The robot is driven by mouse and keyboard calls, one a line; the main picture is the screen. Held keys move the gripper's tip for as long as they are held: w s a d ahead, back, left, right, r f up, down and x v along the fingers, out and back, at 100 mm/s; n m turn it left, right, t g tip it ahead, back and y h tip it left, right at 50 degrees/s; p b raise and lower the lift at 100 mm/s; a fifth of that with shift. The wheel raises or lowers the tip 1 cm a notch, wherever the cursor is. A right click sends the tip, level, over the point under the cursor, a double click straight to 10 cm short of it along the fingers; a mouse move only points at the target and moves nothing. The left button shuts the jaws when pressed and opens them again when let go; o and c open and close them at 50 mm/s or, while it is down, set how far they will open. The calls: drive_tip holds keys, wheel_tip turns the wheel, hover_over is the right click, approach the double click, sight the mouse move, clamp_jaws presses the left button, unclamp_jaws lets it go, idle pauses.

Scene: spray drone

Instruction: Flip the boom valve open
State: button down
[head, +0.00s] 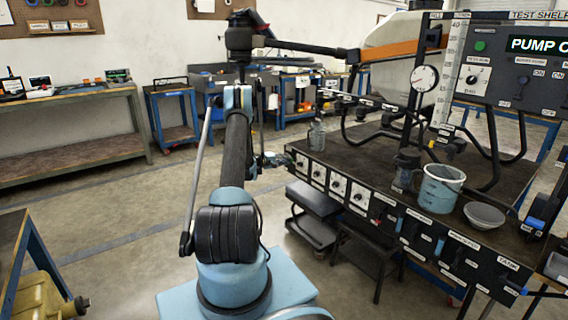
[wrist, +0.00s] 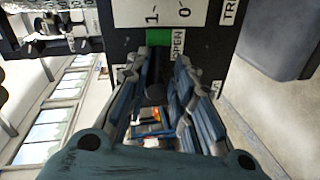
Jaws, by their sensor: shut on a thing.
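My gripper (head: 284,160) is at the near left corner of the dark test bench in the head view, against its edge. In the wrist view, my gripper (wrist: 165,72) has its fingers closed around a dark lever, which I take to be the boom valve handle (wrist: 158,62). The lever is mostly hidden between the fingertips. A green patch (wrist: 158,37) and an "OPEN" label (wrist: 178,42) sit right by the fingertips on a black panel. The handle's exact angle is hard to tell.
The bench front (head: 345,190) carries several labelled dials and switches. A blue-grey mug (head: 440,187), a grey bowl (head: 484,215) and a small bottle (head: 317,135) stand on top. A pressure gauge (head: 424,78) rises behind.

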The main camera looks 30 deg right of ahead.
drive_tip(key=shift+w+a+r+n+g, duration=0.15)
drive_tip(key=shift+n+g, duration=0.15)
drive_tip(key=shift+n, duration=0.6)
drive_tip(key=c, duration=1.7)
unclamp_jaws()
drive_tip(key=v, duration=1.2)
